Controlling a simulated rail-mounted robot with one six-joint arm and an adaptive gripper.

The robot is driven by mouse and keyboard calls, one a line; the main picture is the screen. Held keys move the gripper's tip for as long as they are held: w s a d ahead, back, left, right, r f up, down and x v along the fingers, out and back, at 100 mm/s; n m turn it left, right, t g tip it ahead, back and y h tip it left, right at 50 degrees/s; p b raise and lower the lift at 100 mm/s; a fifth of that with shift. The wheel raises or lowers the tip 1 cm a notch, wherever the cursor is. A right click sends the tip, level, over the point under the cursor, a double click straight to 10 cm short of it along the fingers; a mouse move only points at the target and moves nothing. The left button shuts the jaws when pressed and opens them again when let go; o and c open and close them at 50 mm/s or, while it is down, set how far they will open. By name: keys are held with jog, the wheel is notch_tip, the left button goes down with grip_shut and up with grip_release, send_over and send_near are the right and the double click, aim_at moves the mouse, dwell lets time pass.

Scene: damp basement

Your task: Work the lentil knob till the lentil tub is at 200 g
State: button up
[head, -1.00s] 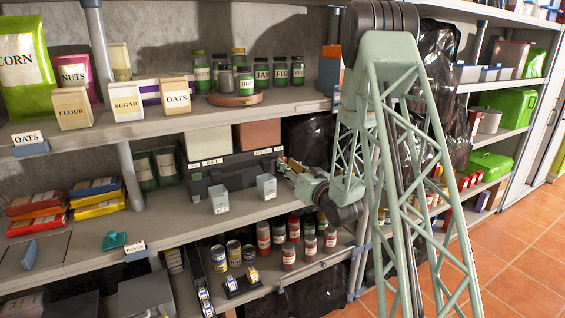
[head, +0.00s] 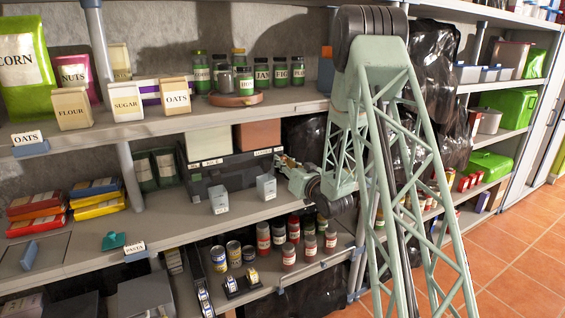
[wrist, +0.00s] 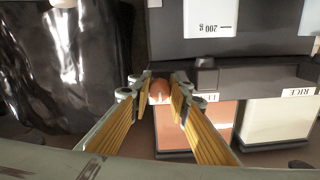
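The dark lentil and rice dispenser (head: 235,172) stands on the middle shelf, with a copper lentil hopper (head: 257,134) and a pale rice hopper. Two small grey tubs stand before it; the right one, on the lentil side, is the lentil tub (head: 266,186), and its fill cannot be made out. My gripper (head: 285,160) is at the dispenser's right end. In the wrist view a rounded copper knob (wrist: 160,89) sits between my fingertips (wrist: 161,85); whether they press on it is unclear. A pale face marked 200 g (wrist: 210,18) shows upside down beyond.
The rice tub (head: 218,199) stands left of the lentil tub. Jars and cans (head: 264,235) fill the shelf below. Black plastic sheeting (wrist: 70,65) hangs close beside my gripper. The upper shelf (head: 195,118) runs above the dispenser.

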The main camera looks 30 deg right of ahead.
jog(key=shift+m+b, duration=0.35)
jog(key=shift+m, duration=0.25)
jog(key=m+b, duration=0.1)
jog(key=m, duration=0.2)
jog(key=m+b, duration=0.1)
jog(key=m, duration=0.3)
jog(key=shift+b, duration=0.3)
jog(key=m, duration=0.4)
jog(key=shift+m, duration=0.4)
jog(key=shift+r+m, duration=0.1)
jog(key=shift+m, duration=2.2)
jog(key=o, duration=0.6)
